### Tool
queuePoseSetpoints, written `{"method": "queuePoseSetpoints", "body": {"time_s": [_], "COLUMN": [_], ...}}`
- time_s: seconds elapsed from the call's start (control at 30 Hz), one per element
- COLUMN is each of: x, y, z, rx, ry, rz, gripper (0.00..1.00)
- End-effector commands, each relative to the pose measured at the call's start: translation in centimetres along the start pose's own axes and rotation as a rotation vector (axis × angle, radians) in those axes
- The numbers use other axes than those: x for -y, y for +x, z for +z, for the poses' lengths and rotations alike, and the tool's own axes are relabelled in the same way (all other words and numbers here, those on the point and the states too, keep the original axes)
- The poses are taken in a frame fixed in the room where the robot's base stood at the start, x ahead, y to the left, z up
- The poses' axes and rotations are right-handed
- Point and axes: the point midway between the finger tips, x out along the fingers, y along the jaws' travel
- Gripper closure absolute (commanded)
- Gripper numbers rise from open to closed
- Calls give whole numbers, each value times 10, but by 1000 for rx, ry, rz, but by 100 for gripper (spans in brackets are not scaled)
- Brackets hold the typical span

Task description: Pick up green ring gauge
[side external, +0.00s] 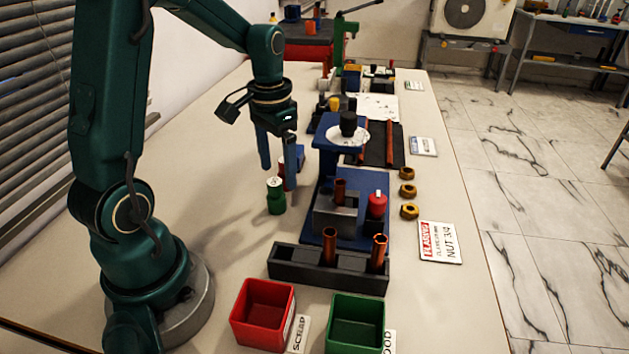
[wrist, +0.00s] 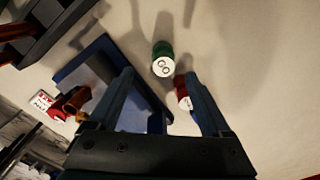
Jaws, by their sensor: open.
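The green ring gauge (side external: 275,197) is a small upright green cylinder with a pale top, standing on the bench. In the wrist view it (wrist: 163,60) shows "GO" on its top, just past the fingertips and between their lines. My gripper (side external: 278,178) is open and empty, with its fingers pointing down above and close to the green gauge. In the wrist view, my gripper (wrist: 158,75) has a finger on each side. A red gauge (wrist: 182,92) with a white top stands beside the green one, partly hidden by the right finger.
A blue fixture (side external: 327,165) with a dial stands right of the gauges. A dark rack (side external: 315,272) with copper tubes lies in front. A red bin (side external: 262,314) and a green bin (side external: 355,324) stand at the near edge. The bench left of the green gauge is clear.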

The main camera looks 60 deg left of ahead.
Motion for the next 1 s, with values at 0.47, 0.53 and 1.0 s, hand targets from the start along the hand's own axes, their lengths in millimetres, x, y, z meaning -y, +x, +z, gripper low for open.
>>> {"method": "queuePoseSetpoints", "body": {"time_s": [0.47,0.53,1.0], "x": [4,4,4], "y": [51,55,57], "z": [6,6,5], "rx": [25,25,21], "ry": [-25,-25,-25], "rz": [9,9,7], "gripper": [17,17,82]}}
